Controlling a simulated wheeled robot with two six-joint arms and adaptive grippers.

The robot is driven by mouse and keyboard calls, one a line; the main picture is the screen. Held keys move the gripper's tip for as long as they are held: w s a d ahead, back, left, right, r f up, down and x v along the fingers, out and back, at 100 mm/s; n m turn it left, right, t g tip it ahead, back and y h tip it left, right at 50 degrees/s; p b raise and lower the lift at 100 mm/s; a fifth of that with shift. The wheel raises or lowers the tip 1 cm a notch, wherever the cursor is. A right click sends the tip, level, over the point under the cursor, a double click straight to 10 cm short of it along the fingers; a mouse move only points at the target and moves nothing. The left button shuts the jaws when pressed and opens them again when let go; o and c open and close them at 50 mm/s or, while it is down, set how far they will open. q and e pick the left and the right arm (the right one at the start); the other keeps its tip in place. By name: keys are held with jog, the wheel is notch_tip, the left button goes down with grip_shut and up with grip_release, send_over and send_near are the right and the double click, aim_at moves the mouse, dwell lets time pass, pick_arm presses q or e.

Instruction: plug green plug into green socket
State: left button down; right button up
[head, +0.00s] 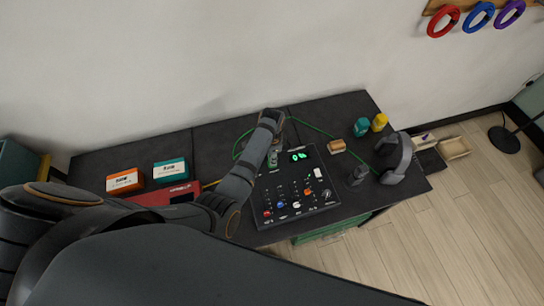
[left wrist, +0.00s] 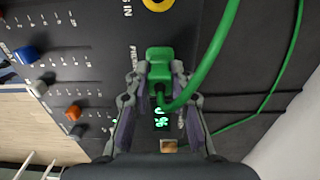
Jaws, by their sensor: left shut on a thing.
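The green plug (left wrist: 160,62) sits between the fingertips of my left gripper (left wrist: 156,76) in the left wrist view. The gripper is shut on it, and the green cable (left wrist: 212,55) curves away from it. The plug is over the face of the dark control panel (left wrist: 80,20). No green socket shows; the plug and fingers cover that patch, so I cannot tell whether the plug is seated. In the head view my left gripper (head: 273,157) is at the upper left part of the panel (head: 292,205). My right gripper is not in view.
A yellow-ringed socket (left wrist: 157,4) is beside the plug. The panel carries several knobs and a green display (head: 298,156). Headphones (head: 397,160), teal and yellow items (head: 361,127) and a small tan block (head: 337,146) are on the right. Orange (head: 125,181) and teal boxes (head: 171,170) are left.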

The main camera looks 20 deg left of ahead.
pick_arm(q)
jog(key=shift+p, duration=0.4)
jog(key=shift+f+b, duration=0.45)
jog(key=shift+f, duration=0.2)
dwell(0.4)
jog(key=c, duration=1.1)
grip_release()
jog(key=shift+r, duration=0.1)
notch_tip(320, 180, up, 7)
jog(key=shift+r, duration=0.2)
